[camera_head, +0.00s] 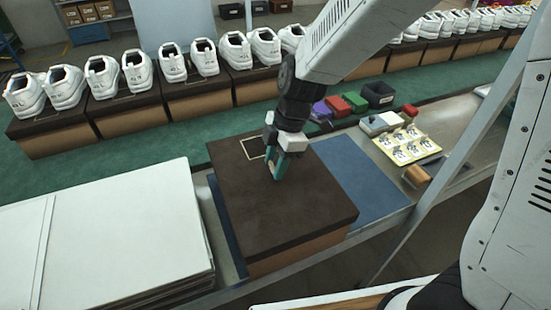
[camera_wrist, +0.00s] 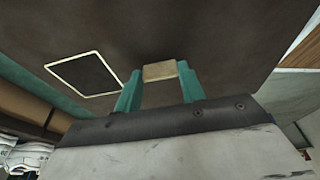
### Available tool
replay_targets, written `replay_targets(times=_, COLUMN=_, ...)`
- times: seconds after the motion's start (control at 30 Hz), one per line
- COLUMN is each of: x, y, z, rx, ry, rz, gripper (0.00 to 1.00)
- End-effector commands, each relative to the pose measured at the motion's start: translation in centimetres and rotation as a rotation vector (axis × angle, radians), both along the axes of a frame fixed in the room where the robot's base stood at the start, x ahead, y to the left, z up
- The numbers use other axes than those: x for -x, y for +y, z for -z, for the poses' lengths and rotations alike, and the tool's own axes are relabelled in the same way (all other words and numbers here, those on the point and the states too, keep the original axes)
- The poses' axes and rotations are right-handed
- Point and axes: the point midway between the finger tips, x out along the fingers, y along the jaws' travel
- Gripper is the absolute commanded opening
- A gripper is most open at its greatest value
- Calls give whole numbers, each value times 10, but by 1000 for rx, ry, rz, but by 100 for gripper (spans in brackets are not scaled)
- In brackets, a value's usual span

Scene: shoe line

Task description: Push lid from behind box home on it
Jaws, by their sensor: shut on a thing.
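A dark brown lid (camera_head: 315,200) lies over the top of a brown cardboard box (camera_head: 295,250) on the bench. The lid looks nearly level; whether it sits fully down at the back is hidden. A pale rectangular outline (camera_wrist: 86,74) marks its top.
A stack of white sheets (camera_head: 110,230) lies left of the box. A blue mat (camera_head: 358,175) lies right of it. Farther right are a yellow card with metal pieces (camera_head: 408,147) and a tan roll (camera_head: 417,176). Shoes on boxes (camera_head: 125,110) line the green conveyor behind.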

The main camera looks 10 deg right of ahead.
Motion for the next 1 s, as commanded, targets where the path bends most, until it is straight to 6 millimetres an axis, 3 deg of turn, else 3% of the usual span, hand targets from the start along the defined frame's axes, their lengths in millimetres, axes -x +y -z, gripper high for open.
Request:
replay_targets(times=0.27, x=0, y=0, z=1, rx=0, ry=0, rz=0, gripper=21)
replay_targets(times=0.3, x=0, y=0, z=1, rx=0, ry=0, rz=0, gripper=50)
replay_targets(times=0.37, x=0, y=0, z=1, rx=0, ry=0, rz=0, gripper=65)
replay_targets(times=0.7, x=-1, y=-1, z=-3, rx=-1, ry=-2, rz=1, gripper=65)
replay_targets(times=1.0, x=-5, y=-13, z=-49, rx=-1, ry=-4, rz=1, gripper=65)
